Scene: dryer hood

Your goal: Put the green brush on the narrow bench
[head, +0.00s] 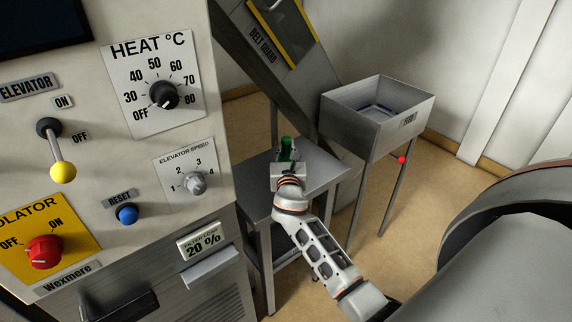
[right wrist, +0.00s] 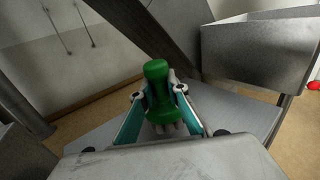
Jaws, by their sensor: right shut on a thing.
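The green brush (right wrist: 157,88) is held between the two fingers of my right gripper (right wrist: 158,98) in the right wrist view. Its handle stands upright and pale bristles show at its lower end. In the head view the brush (head: 287,149) shows just beyond my right gripper (head: 288,164). The narrow bench (head: 318,166) is a grey metal table beside the control cabinet. The gripper and brush are over the bench top. I cannot tell whether the bristles touch it. My left gripper is not in view.
The control cabinet (head: 215,205) with knobs and a lever stands close on the left. A metal bin on legs (head: 400,118) stands right of the bench. A sloping belt guard (head: 262,45) rises behind. Open floor (head: 400,215) lies to the right.

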